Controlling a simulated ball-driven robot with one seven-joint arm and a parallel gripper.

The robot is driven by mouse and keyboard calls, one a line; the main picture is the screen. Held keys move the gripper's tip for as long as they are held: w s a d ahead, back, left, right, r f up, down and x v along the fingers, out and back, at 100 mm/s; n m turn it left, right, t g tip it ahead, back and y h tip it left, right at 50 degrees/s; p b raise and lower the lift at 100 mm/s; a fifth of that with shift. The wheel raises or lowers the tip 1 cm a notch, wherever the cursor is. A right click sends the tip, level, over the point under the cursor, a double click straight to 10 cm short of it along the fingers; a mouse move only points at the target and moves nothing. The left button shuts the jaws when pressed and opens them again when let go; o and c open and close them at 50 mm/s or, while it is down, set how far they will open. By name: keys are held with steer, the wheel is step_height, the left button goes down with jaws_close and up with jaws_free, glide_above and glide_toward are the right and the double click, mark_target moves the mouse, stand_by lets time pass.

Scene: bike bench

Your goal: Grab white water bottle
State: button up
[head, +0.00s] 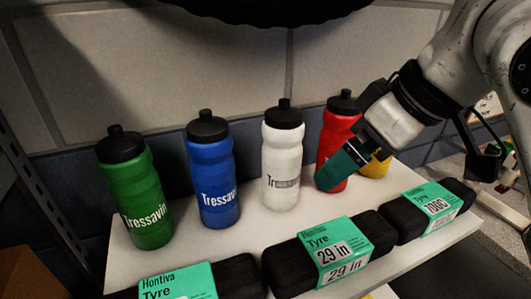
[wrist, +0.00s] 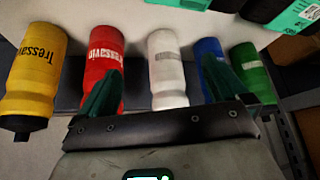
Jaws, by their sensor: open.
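The white water bottle (head: 283,160) with a black cap stands upright on the white shelf (head: 255,230), between the blue bottle (head: 212,175) and the red bottle (head: 338,125). In the wrist view the white bottle (wrist: 167,70) appears upside down, in the gap between my spread green fingers. My gripper (head: 335,175) is open and empty. In the head view it is right of the white bottle, in front of the red one, apart from the white bottle. Its fingers (wrist: 160,68) overlap the red and blue bottles in the wrist view.
A green bottle (head: 140,195) stands at the left end of the row. A yellow bottle (wrist: 35,75) stands at the other end, mostly hidden in the head view. Several boxed black tyres (head: 330,255) with teal labels lie along the shelf's front. A wall (head: 160,60) rises behind.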

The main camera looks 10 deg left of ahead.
mark_target(294, 115)
steer(key=w+a, duration=0.2)
steer(key=a, duration=0.1)
steer(key=w+a, duration=0.2)
steer(key=a, duration=0.1)
steer(key=w+a, duration=0.2)
steer(key=a, duration=0.2)
steer(key=shift+w+p, duration=0.25)
steer(key=shift+p, duration=0.05)
steer(key=shift+w+a+f, duration=0.25)
steer(key=shift+f, duration=0.25)
steer(key=c, duration=1.4)
steer(key=shift+o, duration=0.2)
steer(key=shift+r, duration=0.1)
